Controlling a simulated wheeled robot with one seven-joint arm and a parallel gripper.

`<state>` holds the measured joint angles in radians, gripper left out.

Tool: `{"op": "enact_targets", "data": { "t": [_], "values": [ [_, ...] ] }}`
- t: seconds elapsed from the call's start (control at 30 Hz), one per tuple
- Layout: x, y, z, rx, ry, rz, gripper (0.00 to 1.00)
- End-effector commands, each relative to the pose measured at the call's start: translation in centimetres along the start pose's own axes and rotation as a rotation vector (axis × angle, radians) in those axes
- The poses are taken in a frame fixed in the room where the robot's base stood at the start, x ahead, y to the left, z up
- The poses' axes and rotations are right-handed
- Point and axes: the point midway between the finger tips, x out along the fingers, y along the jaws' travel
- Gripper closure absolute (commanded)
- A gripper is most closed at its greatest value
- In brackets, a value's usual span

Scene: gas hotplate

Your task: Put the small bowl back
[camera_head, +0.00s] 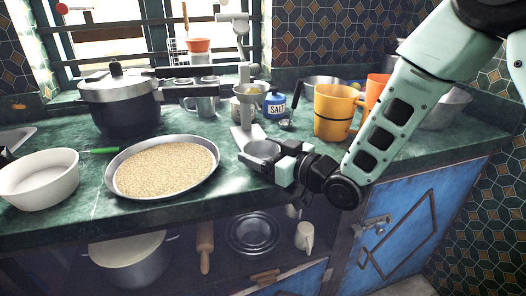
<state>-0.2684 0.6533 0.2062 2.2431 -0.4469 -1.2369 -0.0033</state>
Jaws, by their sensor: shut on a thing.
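A small grey metal bowl (262,149) is at the front of the counter, to the right of the wide pan of grain. My gripper (278,163) comes in from the right with its jaws shut on the right side of the bowl. The fingers hide part of the bowl's rim and wall. I cannot tell whether the bowl's bottom touches the counter.
The wide pan (211,177) of grain and a white bowl (70,178) stand to the left. Behind are a dark pot (120,108), a white stand (241,136), a blue salt jar (274,106) and a yellow mug (332,110). The counter's front edge (230,205) is close.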

Motion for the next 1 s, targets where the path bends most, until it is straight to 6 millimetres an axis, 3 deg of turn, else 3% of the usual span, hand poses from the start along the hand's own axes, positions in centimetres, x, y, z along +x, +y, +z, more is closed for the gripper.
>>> {"op": "enact_targets", "data": {
  "t": [0.23, 0.27, 0.33, 0.73, 1.0],
  "values": [
    [0.0, 0.0, 0.4, 0.0, 0.0, 0.0, 0.46],
    [0.0, 0.0, 0.3, 0.0, 0.0, 0.0, 0.18],
    [0.0, 0.0, 0.2, 0.0, 0.0, 0.0, 0.01],
    [-0.2, 0.0, -0.2, 0.0, -0.001, 0.001, 0.01],
    [-5.6, 0.1, 0.0, 0.001, -0.002, 0.003, 0.01]
  ]
}}
